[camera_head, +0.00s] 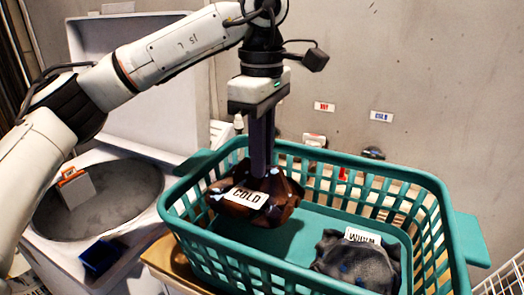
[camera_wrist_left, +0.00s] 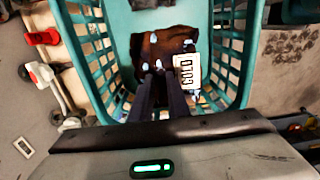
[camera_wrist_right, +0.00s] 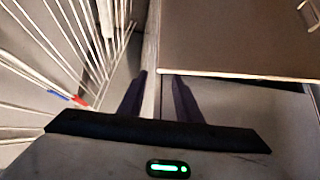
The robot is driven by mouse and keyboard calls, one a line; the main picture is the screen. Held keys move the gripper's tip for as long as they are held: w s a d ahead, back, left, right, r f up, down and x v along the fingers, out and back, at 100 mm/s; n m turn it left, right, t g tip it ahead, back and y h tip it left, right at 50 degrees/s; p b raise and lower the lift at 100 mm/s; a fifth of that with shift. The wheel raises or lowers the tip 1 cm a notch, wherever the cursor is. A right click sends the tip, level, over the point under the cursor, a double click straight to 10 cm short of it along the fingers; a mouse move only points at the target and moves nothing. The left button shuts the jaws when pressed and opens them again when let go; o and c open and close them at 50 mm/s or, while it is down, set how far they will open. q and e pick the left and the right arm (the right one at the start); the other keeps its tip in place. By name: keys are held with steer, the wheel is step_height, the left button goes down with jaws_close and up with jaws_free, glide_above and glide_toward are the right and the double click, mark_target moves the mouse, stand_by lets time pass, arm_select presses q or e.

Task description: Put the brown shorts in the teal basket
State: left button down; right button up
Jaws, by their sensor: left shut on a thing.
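The brown shorts (camera_head: 281,206) carry a white label reading COLD. My left gripper (camera_head: 260,172) points straight down and is shut on them, at the left part of the teal basket (camera_head: 187,235). In the left wrist view the brown shorts (camera_wrist_left: 163,42) hang at my left fingertips (camera_wrist_left: 160,75), between the basket's walls (camera_wrist_left: 242,50). Whether the shorts touch the basket floor I cannot tell. My right gripper shows only in the right wrist view (camera_wrist_right: 160,90), its fingers apart with nothing between them.
A dark grey garment (camera_head: 357,264) with a white label lies in the basket's right part. An open washer (camera_head: 100,195) stands at the left, with an orange and white box (camera_head: 75,187) on it. White wire racks show at the right edge (camera_head: 505,280) and beside my right gripper (camera_wrist_right: 60,50).

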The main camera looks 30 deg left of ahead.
arm_select(q)
steer(key=shift+f, duration=0.1)
steer(key=c, duration=1.6)
jaws_free()
step_height(320, 180, up, 5)
steer(key=p, duration=0.4)
step_height(320, 180, up, 2)
steer(key=shift+r+p, duration=0.1)
steer(key=shift+p, duration=0.7)
steer(key=shift+r, duration=0.9)
